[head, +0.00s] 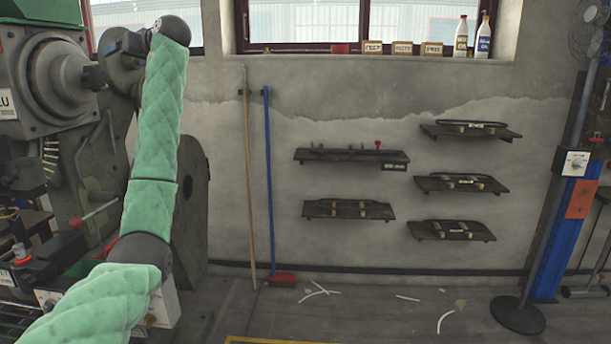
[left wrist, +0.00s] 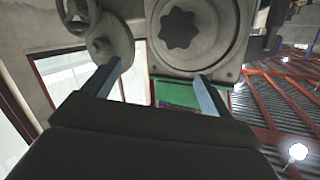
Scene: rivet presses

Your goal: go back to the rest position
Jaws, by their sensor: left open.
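My left arm, in its green padded sleeve, rises at the left of the head view and bends over at the top toward the large grey press (head: 60,90). The left gripper's fingers are hard to make out against the press there. In the left wrist view my left gripper (left wrist: 155,88) is open, with its two blue-grey fingers wide apart and nothing between them. Beyond the fingers a grey round housing with a star-shaped recess (left wrist: 181,30) and a handwheel (left wrist: 110,38) show. I cannot tell whether a finger touches them. My right gripper is not in view.
Wall shelves (head: 350,157) hold dark tools. A wooden pole (head: 248,180) and a blue-handled broom (head: 268,180) lean on the wall. A blue post (head: 562,235) stands at the right. Pale scraps (head: 445,320) lie on the floor, otherwise mostly clear in the middle.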

